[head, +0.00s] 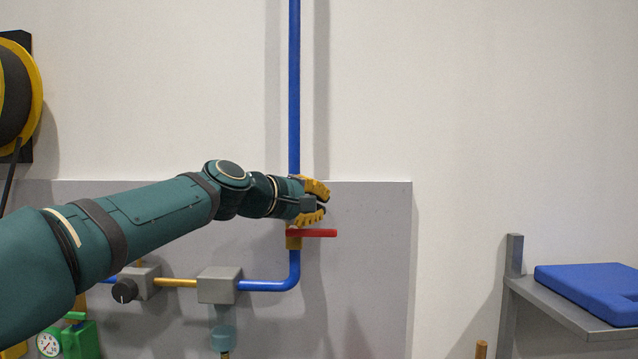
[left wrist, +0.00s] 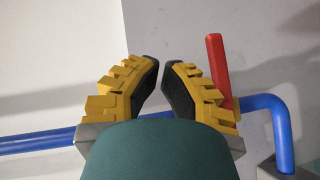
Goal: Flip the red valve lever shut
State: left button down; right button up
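The red valve lever (head: 320,233) sticks out level to the right from a brass valve body (head: 293,241) on the vertical blue pipe (head: 294,90). My left gripper (head: 327,203), with yellow fingers and dark pads, is just above the lever and in front of the pipe. In the left wrist view, a narrow gap shows between the fingertips (left wrist: 161,64), with nothing held. There the lever (left wrist: 216,62) is beside the right finger, outside the gap, its lower part hidden by that finger. I cannot tell if they touch. My right gripper is out of view.
A grey panel (head: 370,270) backs the piping. Grey blocks (head: 219,285) and a black knob (head: 124,290) are left of the valve. A hose reel (head: 30,90) hangs far left. A shelf (head: 560,308) with a blue pad (head: 590,290) stands right. Space right of the lever is clear.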

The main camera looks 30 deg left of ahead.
pick_arm(q)
jog(key=shift+d+r+p, duration=0.1)
jog(key=shift+r+p, duration=0.25)
jog(key=shift+r, duration=0.15)
jog(key=s+d+r+p, duration=0.1)
jog(key=s+d+r, duration=0.1)
jog(key=r, duration=0.3)
jog(key=s+d+r+p, duration=0.1)
jog(key=s+d+r, duration=0.1)
jog(key=r, duration=0.3)
jog(key=shift+s+d, duration=0.3)
jog(key=shift+s, duration=0.6)
